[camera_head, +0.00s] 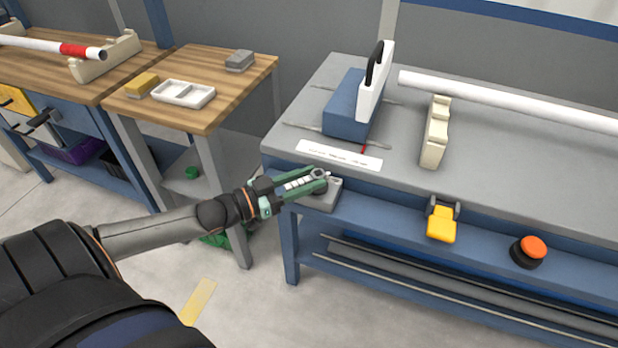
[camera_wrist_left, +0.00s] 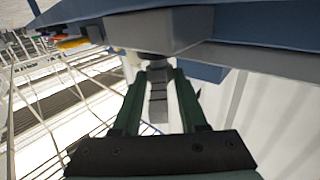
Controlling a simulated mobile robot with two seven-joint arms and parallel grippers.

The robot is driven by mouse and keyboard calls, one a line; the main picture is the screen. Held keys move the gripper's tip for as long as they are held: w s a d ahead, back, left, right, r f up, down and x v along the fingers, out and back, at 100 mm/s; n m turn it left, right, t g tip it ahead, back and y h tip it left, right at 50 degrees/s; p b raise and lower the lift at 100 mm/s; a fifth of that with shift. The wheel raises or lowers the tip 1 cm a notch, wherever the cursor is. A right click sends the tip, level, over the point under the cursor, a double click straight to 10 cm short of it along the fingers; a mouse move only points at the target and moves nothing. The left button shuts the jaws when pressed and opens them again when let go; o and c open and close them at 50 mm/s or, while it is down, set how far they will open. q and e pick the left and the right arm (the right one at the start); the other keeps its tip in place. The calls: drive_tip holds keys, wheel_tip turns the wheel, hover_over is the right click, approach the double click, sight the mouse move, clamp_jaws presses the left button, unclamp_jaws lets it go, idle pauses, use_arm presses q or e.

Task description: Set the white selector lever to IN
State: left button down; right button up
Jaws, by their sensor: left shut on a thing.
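The selector is a grey box (camera_head: 326,198) on the front edge of the grey-topped bench, with a round dark hub on it. The white selector lever (camera_head: 299,183) lies between the green fingers of my left gripper (camera_head: 318,181), which is shut on it. The lever points left, along my gripper. No IN marking is readable. My right gripper is not in view.
The bench front also carries a yellow switch (camera_head: 441,222) and an orange-topped button (camera_head: 533,247). A white label strip (camera_head: 339,155), a blue block (camera_head: 346,108), a cream pipe rest (camera_head: 435,135) and a long white pipe (camera_head: 500,98) are on top. A wooden table (camera_head: 215,95) stands left.

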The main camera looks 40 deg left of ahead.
use_arm(q)
drive_tip(key=c, duration=0.8)
unclamp_jaws()
drive_tip(key=shift+d, duration=0.1)
drive_tip(key=p+v, duration=0.3)
drive_tip(key=v, duration=0.8)
drive_tip(key=shift+s, duration=0.15)
drive_tip(key=shift+s+a, duration=0.35)
drive_tip(key=shift+s, duration=0.15)
